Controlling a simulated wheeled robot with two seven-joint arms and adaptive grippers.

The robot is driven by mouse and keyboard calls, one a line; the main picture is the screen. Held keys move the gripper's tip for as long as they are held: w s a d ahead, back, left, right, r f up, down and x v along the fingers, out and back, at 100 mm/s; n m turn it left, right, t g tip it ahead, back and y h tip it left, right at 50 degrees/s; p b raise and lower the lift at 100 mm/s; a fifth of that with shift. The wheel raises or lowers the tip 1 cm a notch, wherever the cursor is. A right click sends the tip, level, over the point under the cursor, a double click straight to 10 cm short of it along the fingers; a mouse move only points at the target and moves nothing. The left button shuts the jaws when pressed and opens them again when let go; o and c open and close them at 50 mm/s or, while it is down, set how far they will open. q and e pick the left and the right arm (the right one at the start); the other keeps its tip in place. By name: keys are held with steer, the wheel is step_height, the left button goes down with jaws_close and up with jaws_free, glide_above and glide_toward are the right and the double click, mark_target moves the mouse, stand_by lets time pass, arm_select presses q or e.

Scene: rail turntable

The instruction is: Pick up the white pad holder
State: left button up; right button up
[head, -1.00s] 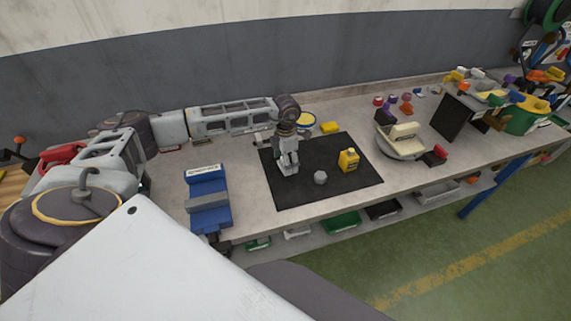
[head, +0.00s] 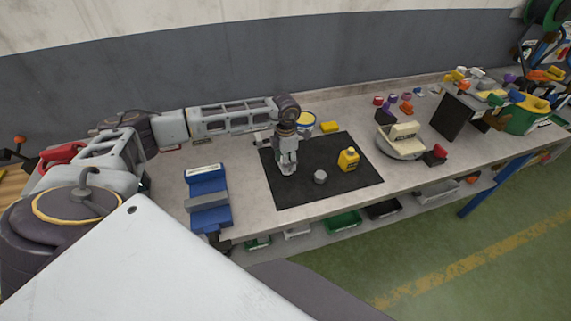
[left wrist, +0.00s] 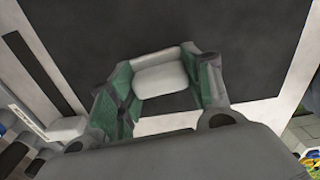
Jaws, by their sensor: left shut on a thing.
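My left gripper (head: 288,168) is low over the left part of the black mat (head: 345,187), its fingers pointing down. In the left wrist view, a pale, rounded block, the white pad holder (left wrist: 164,74), sits between the two green-padded fingers, and the gripper is shut on it. The dark mat lies beyond it. In the head view the holder is too small and too hidden by the fingers to make out clearly. I cannot tell whether it still touches the mat. My right gripper is not in view.
A grey knob-like piece (head: 320,176) and a yellow bottle (head: 348,159) stand on the mat right of the gripper. A blue fixture (head: 207,198) is to the left. A round pale device (head: 401,147) stands right of the mat. A white-and-yellow tub (head: 306,121) is behind.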

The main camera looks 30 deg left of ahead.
arm_select(q)
steer(key=shift+r, duration=0.1)
step_height(320, 180, up, 10)
steer(key=shift+f+b, duration=0.1)
steer(key=shift+b, duration=0.65)
steer(key=o, duration=0.3)
steer(key=shift+c, duration=1)
